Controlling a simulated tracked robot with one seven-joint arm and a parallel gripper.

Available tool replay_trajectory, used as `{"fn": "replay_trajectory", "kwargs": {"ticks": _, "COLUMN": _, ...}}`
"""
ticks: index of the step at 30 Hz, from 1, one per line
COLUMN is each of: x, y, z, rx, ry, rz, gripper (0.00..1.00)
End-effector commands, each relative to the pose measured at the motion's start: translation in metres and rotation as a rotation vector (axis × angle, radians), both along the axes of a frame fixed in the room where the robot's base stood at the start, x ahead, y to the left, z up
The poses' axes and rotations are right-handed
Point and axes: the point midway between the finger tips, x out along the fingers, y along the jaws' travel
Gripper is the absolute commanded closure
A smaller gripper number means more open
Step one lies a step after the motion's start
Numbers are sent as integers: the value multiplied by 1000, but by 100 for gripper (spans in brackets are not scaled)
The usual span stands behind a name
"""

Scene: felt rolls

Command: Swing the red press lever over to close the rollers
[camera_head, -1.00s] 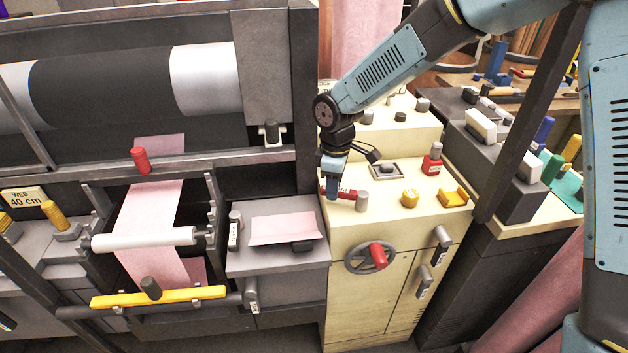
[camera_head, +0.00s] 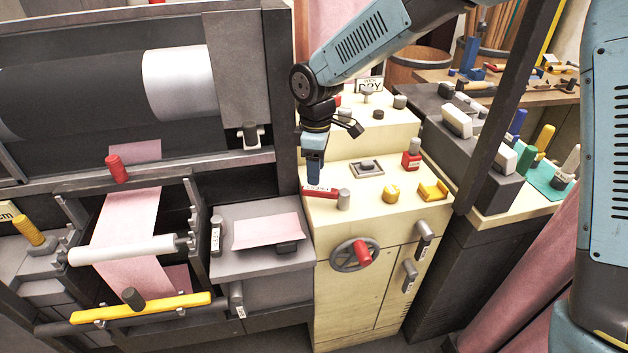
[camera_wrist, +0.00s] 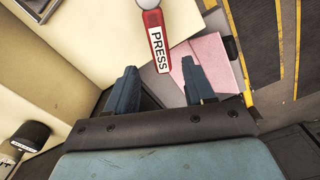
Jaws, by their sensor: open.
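The red press lever (camera_head: 321,192) lies on the cream cabinet top in the head view, beside an upright grey knob (camera_head: 344,199). In the wrist view the lever (camera_wrist: 157,38) shows its white PRESS label, and its near end appears between my fingertips. My gripper (camera_head: 314,180) points down just behind the lever in the head view. In the wrist view my gripper (camera_wrist: 157,68) has its two fingers apart with nothing held. I cannot tell whether a finger touches the lever. The white roller (camera_head: 128,247) carries a pink web at the left.
The cream cabinet (camera_head: 375,230) also bears a red block with a grey knob (camera_head: 412,155), yellow pieces (camera_head: 391,194) and a red-handled wheel (camera_head: 356,254). A grey side table (camera_head: 260,262) with a pink sheet (camera_head: 266,231) stands left. A dark post (camera_head: 508,110) rises right.

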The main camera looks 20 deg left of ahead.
Motion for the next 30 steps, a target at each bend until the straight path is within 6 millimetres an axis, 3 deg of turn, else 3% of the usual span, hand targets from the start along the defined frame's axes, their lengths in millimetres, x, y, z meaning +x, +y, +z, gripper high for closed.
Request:
{"fn": "replay_trajectory", "kwargs": {"ticks": 6, "x": 0, "y": 1, "z": 44, "rx": 3, "ry": -3, "rz": -1, "gripper": 47}}
{"fn": "replay_trajectory", "kwargs": {"ticks": 12, "x": 0, "y": 0, "z": 70, "rx": 1, "ry": -1, "rz": 0, "gripper": 47}}
{"fn": "replay_trajectory", "kwargs": {"ticks": 30, "x": -1, "y": 0, "z": 79, "rx": 1, "ry": 1, "rz": 0, "gripper": 47}}
